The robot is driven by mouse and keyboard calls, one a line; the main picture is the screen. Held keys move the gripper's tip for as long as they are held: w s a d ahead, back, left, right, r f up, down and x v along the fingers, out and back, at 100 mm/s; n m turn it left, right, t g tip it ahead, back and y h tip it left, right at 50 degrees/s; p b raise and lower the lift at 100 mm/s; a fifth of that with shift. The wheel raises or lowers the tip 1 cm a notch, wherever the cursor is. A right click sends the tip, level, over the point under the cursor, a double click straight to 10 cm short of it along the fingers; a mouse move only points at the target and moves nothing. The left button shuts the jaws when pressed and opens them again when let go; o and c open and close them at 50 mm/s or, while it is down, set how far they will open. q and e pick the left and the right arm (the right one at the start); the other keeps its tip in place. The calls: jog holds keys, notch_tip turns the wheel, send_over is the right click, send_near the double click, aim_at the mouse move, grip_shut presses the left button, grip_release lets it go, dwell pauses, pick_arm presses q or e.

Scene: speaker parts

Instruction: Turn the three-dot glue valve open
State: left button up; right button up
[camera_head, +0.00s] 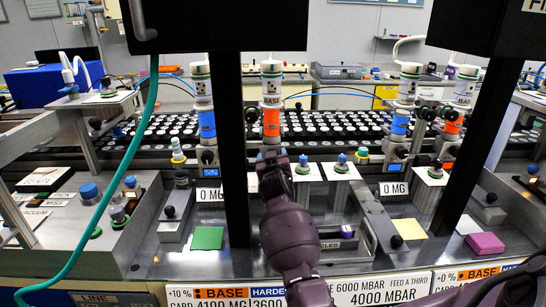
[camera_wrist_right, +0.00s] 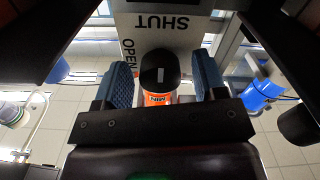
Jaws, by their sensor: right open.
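A black valve knob (camera_wrist_right: 159,68) with a short white mark shows in the right wrist view, in front of an orange cartridge. The white mark runs up and down the picture, in line with the upside-down word SHUT on the pale plate (camera_wrist_right: 170,30); OPEN is printed at its left. My right gripper (camera_wrist_right: 163,82) is open, its blue-padded fingers on either side of the knob; I see gaps and cannot tell any contact. In the head view my right arm reaches from below to the orange cartridge (camera_head: 271,121), hiding the knob. My left gripper is not in view.
Blue cartridges (camera_head: 207,124) (camera_head: 400,124) stand on either side, and another orange one (camera_head: 453,125) at the right. Dark posts (camera_head: 233,150) rise close to my arm. A green hose (camera_head: 125,150) hangs at left. A green card (camera_head: 207,238) and pink block (camera_head: 485,243) lie in front.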

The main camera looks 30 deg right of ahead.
jog(key=shift+c, duration=1)
jog(key=c, duration=0.7)
